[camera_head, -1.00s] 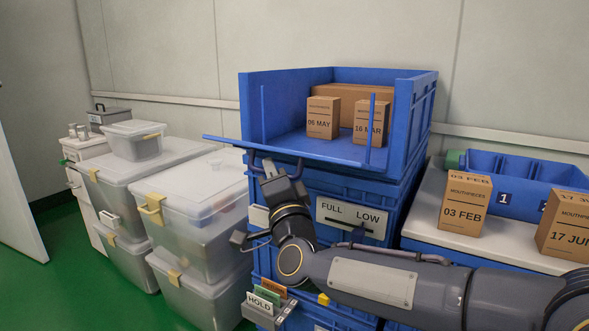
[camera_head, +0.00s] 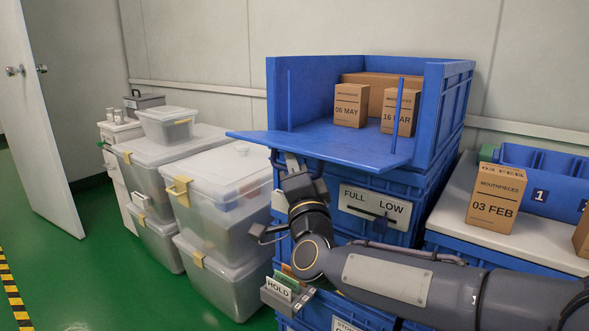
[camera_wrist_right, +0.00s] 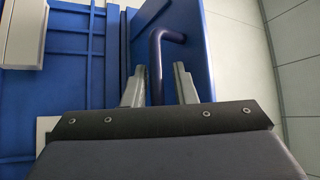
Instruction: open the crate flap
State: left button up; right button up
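The blue flap (camera_head: 340,147) is at the lower front of the top blue crate (camera_head: 440,120). It sticks out from the opening, about level, with its upper face showing. A dark bent handle (camera_wrist_right: 157,55) stands out from the flap's outer face (camera_wrist_right: 195,45) in the right wrist view. My right gripper (camera_head: 291,163) is under the flap's left part. Its fingers (camera_wrist_right: 159,88) are apart, one on each side of the handle; a gap shows on the right, and contact on the left is unclear. My left gripper is not in view.
Boxes marked 06 MAY (camera_head: 350,106) and 16 MAR (camera_head: 399,112) stand inside the crate. Below is a crate with a FULL/LOW plate (camera_head: 374,208). Clear bins (camera_head: 215,190) stand close on the left. A white bench (camera_head: 500,243) with a box (camera_head: 495,200) is on the right.

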jog(key=shift+o, duration=0.4)
jog(key=shift+s, duration=0.1)
jog(key=shift+s, duration=0.25)
jog(key=v, duration=0.7)
jog(key=shift+f+p, duration=0.15)
jog(key=shift+p, duration=0.3)
jog(key=shift+d, duration=0.1)
